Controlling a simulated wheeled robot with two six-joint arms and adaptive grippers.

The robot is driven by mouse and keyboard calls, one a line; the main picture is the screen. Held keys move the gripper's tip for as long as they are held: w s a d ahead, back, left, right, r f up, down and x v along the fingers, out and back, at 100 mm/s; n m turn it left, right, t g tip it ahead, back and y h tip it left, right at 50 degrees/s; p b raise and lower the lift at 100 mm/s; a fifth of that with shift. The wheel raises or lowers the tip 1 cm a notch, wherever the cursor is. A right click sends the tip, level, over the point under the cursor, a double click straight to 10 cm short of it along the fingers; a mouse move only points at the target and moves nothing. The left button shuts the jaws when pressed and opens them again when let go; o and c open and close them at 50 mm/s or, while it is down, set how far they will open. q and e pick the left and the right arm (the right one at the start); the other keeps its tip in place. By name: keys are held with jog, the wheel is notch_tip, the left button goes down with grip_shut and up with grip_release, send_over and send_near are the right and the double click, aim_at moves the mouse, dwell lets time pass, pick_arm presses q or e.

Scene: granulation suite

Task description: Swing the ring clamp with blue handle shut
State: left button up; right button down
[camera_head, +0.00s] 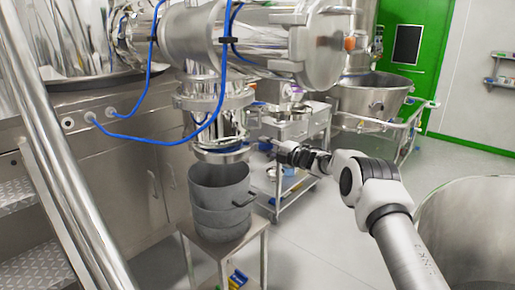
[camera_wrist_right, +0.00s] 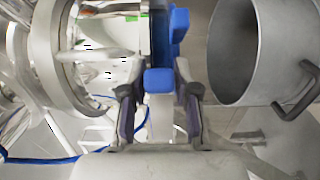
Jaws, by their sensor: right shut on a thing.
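The ring clamp (camera_head: 222,156) is at the lower end of the vertical steel outlet, just above a grey bucket. Its blue handle (camera_wrist_right: 158,80) shows in the right wrist view, between the fingertips of my right gripper (camera_wrist_right: 160,98). The right gripper is shut on this handle. More blue of the clamp (camera_wrist_right: 179,24) shows beyond the fingers. In the head view my right gripper (camera_head: 279,153) reaches the clamp from the right, and the handle is too small to make out there. I cannot tell how far open the clamp is. My left gripper is out of view.
The grey bucket (camera_head: 220,190) stands on a steel stand (camera_head: 250,246) right under the outlet, its side handle facing right. Blue hoses (camera_head: 160,139) hang at the left. A steel trolley (camera_head: 283,190) stands behind my gripper. Floor at right is partly free.

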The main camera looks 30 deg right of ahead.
jog(key=c, duration=1)
grip_release()
jog(key=shift+o, duration=0.2)
